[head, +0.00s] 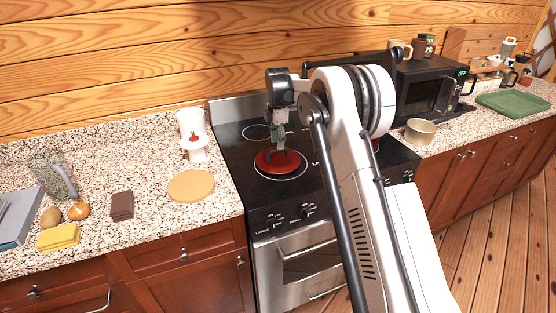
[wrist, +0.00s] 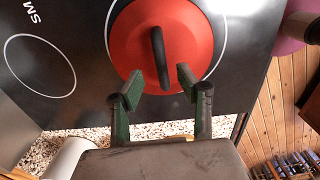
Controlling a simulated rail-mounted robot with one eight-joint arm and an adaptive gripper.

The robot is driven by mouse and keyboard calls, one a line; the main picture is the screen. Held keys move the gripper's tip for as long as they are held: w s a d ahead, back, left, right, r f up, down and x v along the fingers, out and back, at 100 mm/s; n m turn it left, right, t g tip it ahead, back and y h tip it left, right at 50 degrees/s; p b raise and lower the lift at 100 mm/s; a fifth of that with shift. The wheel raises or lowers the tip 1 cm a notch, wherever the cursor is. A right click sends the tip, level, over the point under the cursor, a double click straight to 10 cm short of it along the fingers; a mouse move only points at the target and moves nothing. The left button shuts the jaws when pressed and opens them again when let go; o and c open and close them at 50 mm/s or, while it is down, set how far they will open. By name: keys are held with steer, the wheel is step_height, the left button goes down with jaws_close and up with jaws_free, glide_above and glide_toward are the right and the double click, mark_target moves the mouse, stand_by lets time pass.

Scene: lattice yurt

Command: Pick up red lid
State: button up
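The red lid (head: 268,163) is round and lies on the front-left burner of the black stove top. The wrist view shows it from above, the red lid (wrist: 135,45) with a dark bar handle (wrist: 160,57) across its middle. My gripper (head: 281,146) is right over the lid in the head view, pointing down. In the wrist view, my gripper (wrist: 159,81) has its two green fingers apart, one on each side of the handle's near end. Nothing is held. I cannot tell whether the fingers touch the lid.
A round wooden board (head: 191,186) and a white stand (head: 196,150) are on the left counter. A yellow sponge (head: 58,237) lies farther left. My arm hides part of the stove's right side.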

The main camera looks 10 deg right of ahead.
mark_target(278, 155)
steer(key=shift+s+f+p, duration=0.1)
steer(key=shift+f+p, duration=0.3)
steer(key=shift+f, duration=1.8)
jaws_close()
